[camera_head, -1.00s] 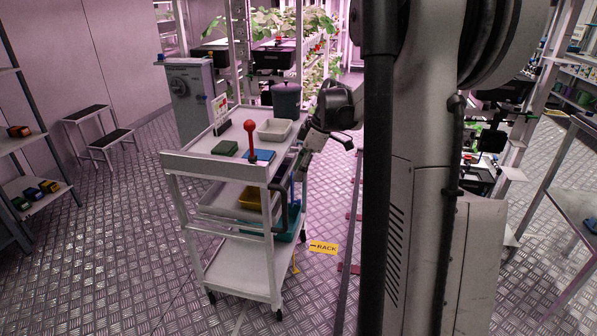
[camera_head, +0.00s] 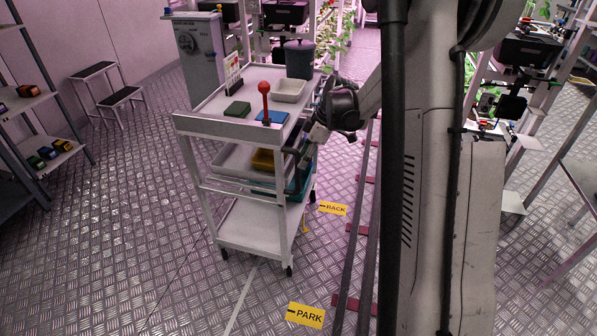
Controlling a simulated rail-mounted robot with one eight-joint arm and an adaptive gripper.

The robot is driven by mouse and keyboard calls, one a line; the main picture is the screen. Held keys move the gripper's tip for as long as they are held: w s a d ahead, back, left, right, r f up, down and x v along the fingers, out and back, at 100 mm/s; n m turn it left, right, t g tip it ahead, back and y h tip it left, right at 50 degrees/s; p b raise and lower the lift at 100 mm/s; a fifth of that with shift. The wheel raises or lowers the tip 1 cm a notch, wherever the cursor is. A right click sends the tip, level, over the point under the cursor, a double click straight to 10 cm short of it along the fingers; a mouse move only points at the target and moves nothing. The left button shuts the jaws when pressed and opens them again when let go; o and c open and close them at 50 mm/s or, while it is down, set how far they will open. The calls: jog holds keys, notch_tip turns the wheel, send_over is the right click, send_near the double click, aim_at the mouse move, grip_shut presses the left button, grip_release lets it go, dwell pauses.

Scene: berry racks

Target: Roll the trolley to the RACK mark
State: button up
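The white three-tier trolley (camera_head: 235,127) stands upright on the metal floor, left of my arm. The yellow RACK mark (camera_head: 332,208) lies on the floor just right of the trolley's lower shelf. A yellow PARK mark (camera_head: 305,315) lies nearer, in front of the trolley. My gripper (camera_head: 308,148) is at the trolley's right side, by its handle area, pointing down. Its fingertips are small and partly hidden against the trolley, so I cannot tell whether they grip it.
A grey cabinet (camera_head: 197,60) stands close behind the trolley. Dark rails (camera_head: 352,255) run along the floor right of the marks. A step stool (camera_head: 110,90) and a shelf rack (camera_head: 25,120) stand at left.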

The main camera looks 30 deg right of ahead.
send_over(298, 188)
jog(key=shift+w+d+f+b, duration=0.1)
jog(key=shift+w+f+b, duration=0.05)
jog(key=shift+f, duration=0.65)
jog(key=shift+w+d+f+b, duration=0.1)
jog(key=shift+w+f+b, duration=0.05)
jog(key=shift+f, duration=0.7)
jog(key=shift+w+d+f+b, duration=0.1)
jog(key=shift+w+f+b, duration=0.05)
jog(key=shift+f, duration=0.65)
jog(key=shift+c, duration=0.2)
grip_shut()
